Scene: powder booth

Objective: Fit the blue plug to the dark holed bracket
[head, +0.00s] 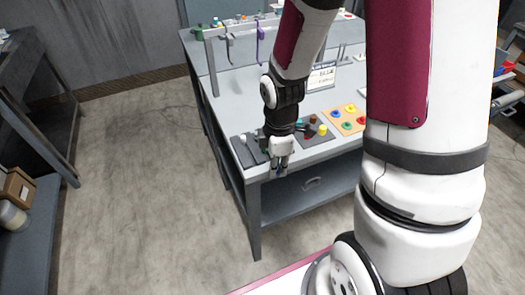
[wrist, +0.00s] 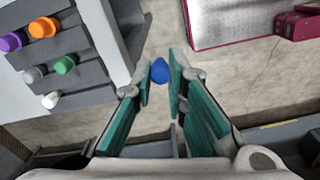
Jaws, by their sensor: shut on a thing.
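My gripper (wrist: 160,85) is shut on the blue plug (wrist: 160,70), which sits between the fingertips in the wrist view. In the head view my gripper (head: 279,172) hangs in front of the near left corner of the workbench (head: 232,88), with open floor below the fingertips. The plug is too small to make out surely there. Two bracket-like parts hang from a rail at the back left of the bench: a grey one (head: 228,46) and a purple one (head: 260,44). Their holes cannot be made out, and I cannot tell whether the grey one is the dark bracket.
A grey rack with purple (wrist: 12,42), orange (wrist: 42,28), green (wrist: 65,64) and other plugs is at the bench's near edge. An orange board (head: 336,128) with coloured rings and a sign (head: 322,77) stand farther right. Floor left of the bench is clear.

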